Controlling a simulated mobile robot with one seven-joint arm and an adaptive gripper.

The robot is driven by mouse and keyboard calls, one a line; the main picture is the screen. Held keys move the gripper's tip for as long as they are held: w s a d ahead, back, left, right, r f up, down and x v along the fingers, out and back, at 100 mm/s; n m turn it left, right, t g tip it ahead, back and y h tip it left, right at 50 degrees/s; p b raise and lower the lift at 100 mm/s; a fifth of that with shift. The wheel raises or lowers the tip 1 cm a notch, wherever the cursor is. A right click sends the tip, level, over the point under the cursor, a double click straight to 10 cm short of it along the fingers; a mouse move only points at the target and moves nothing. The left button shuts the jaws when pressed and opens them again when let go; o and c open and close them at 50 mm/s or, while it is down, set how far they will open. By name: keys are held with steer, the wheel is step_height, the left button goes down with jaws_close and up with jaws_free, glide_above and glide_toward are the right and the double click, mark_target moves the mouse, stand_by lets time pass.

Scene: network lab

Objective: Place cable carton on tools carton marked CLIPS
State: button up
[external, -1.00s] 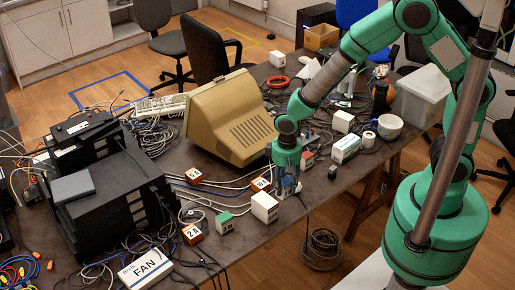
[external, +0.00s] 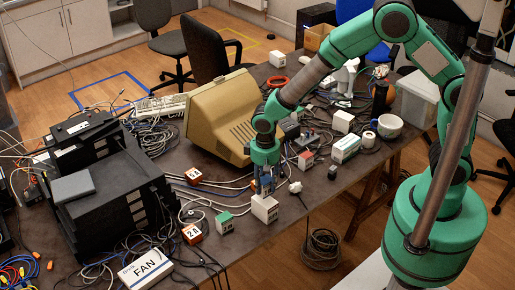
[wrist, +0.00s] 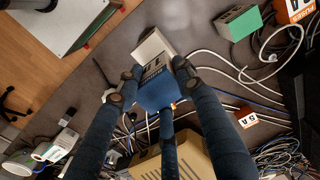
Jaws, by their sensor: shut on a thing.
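My gripper (external: 264,172) is shut on a small blue carton (wrist: 158,93), which I take for the cable carton; its pale label is not readable. In the wrist view the fingers of my gripper (wrist: 153,75) close around it. In the external view the blue carton (external: 265,187) is right above a white carton (external: 264,208) near the table's front edge. I cannot tell whether the two touch. The white carton (wrist: 152,45) also shows past the blue one in the wrist view. No CLIPS marking is readable on it, and the blue carton partly covers it.
A green-and-white box (external: 224,223) and an orange-and-white box (external: 192,234) stand left of the white carton. A beige monitor (external: 220,115) stands behind. A white plug (external: 295,187) lies to the right. Loose cables cross the table around them.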

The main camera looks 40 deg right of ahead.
mark_target(265, 190)
steer(key=shift+f+b, duration=0.35)
steer(key=shift+f, duration=1.15)
steer(key=shift+f, duration=0.2)
steer(key=o, duration=1.3)
steer(key=shift+c, duration=0.2)
steer(key=shift+r, duration=0.2)
step_height(265, 190, up, 12)
steer(key=shift+p, duration=1.25)
steer(key=shift+d+r, duration=0.1)
